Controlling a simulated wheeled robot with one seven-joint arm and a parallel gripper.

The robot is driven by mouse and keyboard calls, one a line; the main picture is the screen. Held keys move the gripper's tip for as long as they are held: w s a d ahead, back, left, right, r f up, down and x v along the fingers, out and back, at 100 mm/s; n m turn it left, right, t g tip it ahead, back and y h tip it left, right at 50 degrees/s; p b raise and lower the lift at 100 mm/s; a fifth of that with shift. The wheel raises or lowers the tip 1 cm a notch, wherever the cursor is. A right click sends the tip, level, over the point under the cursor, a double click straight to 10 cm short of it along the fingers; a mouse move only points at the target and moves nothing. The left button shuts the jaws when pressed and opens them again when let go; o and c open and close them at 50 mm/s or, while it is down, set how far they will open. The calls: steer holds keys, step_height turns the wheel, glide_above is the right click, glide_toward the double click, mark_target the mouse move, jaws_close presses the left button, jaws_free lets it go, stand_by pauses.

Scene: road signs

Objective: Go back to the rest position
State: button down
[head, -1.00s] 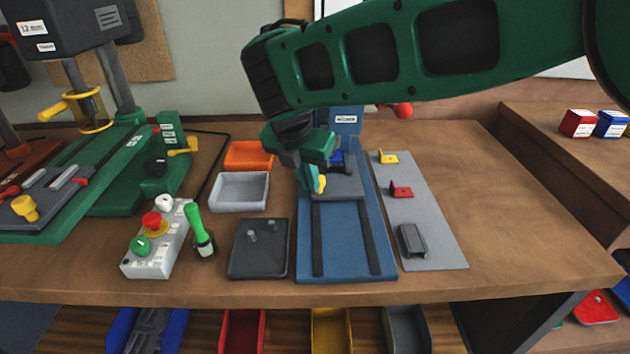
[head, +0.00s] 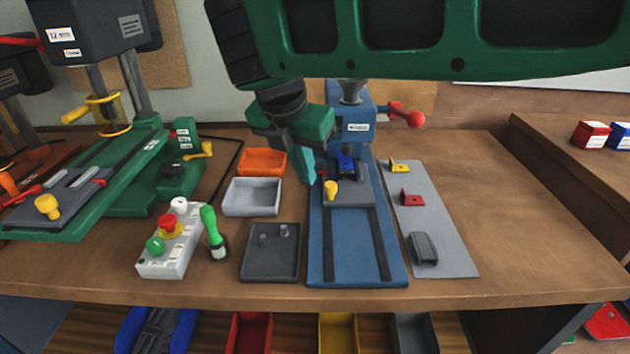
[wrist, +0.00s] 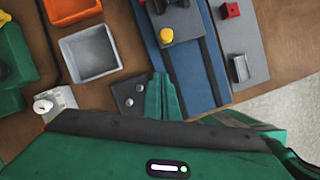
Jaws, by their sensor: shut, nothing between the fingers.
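My gripper (head: 308,178) is green with teal fingers. In the head view it hangs in the air in front of the blue press (head: 352,125), just left of the press's yellow knob (head: 331,190). Its fingers are shut with nothing between them. In the wrist view the closed fingers (wrist: 160,84) show in the middle, and the yellow knob (wrist: 166,36) stands apart from them, up and to the right. My green arm crosses the top of the head view and hides part of the wall behind.
Left of the blue base are an orange bin (head: 262,162), a grey bin (head: 251,197), a dark plate (head: 271,253), a control box (head: 171,245) and a green-handled tool (head: 213,230). A grey mat (head: 440,225) with small parts lies right.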

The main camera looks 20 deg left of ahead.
steer(key=w+d+m+g+h, duration=0.1)
steer(key=w+d+m, duration=0.35)
steer(key=d, duration=0.55)
steer(key=w+d+m, duration=0.3)
steer(key=d+m, duration=0.2)
steer(key=d, duration=0.6)
steer(key=s+d+f+m+g, duration=0.1)
steer(key=d+m, duration=0.8)
steer(key=d, duration=0.8)
steer(key=s+d+f+m+g, duration=0.1)
steer(key=s+d+f+m, duration=0.1)
steer(key=s+d+m, duration=0.45)
steer(key=s+d+f+m+g, duration=0.15)
steer(key=s+d+m, duration=0.25)
steer(key=d, duration=0.5)
steer(key=s+d+f+m+y, duration=0.1)
steer(key=s+d+f+m, duration=0.1)
steer(key=s+m, duration=0.3)
steer(key=s+d+f+m, duration=0.3)
steer(key=s+m, duration=0.3)
steer(key=s, duration=0.3)
steer(key=shift+s+d+f+m+y, duration=0.2)
steer(key=shift+s+f+m+y, duration=0.1)
steer(key=shift+s+f+y, duration=0.1)
steer(key=shift+t, duration=0.25)
